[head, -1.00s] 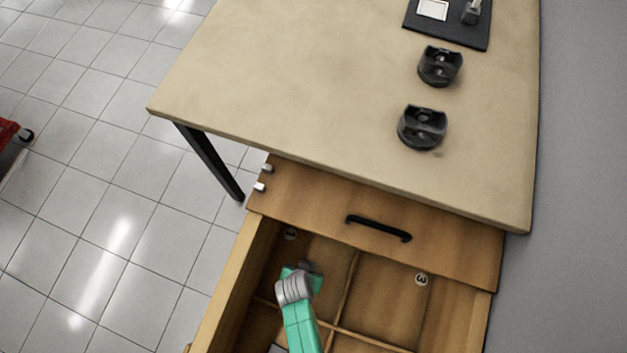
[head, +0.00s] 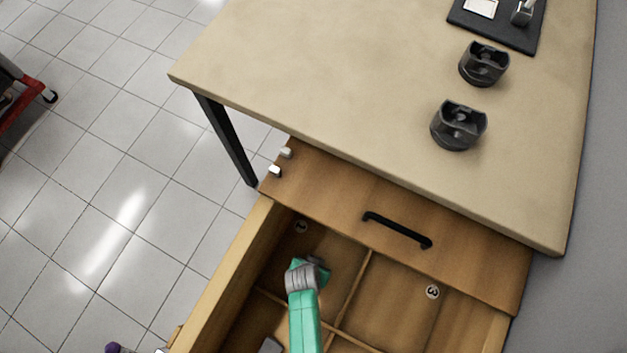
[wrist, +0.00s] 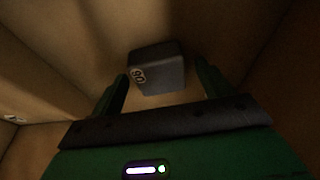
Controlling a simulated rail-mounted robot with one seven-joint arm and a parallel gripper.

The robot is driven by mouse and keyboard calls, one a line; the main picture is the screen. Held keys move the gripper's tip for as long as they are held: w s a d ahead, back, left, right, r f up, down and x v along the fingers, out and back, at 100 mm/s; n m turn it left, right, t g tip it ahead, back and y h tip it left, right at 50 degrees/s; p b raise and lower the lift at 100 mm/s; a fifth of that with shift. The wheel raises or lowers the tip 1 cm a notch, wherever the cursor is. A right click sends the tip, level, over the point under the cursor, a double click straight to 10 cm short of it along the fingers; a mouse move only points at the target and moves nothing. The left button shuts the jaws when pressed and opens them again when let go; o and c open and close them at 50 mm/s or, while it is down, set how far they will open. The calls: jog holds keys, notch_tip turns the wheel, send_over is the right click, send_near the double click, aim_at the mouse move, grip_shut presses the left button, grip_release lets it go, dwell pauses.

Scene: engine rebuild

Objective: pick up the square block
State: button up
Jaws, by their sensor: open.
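My gripper (wrist: 162,76) is open, one green finger to the left of the block and one to the right. The block shows between and just beyond the fingertips; I cannot tell whether they touch it. In the head view my green and grey arm end (head: 303,275) is down in the drawer compartment labelled 1. I cannot make out the block there.
The open drawer (head: 225,275) has thin dividers and a compartment labelled 3 (head: 432,291). A grey thing (head: 270,345) lies partly in view in a nearer compartment. The table (head: 330,70) above holds two dark pistons (head: 459,126) and a black tray (head: 500,27).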

jog(key=c, duration=1.2)
notch_tip(320, 180, up, 10)
jog(key=p, duration=0.6)
jog(key=shift+r, duration=0.2)
jog(key=shift+c, duration=0.2)
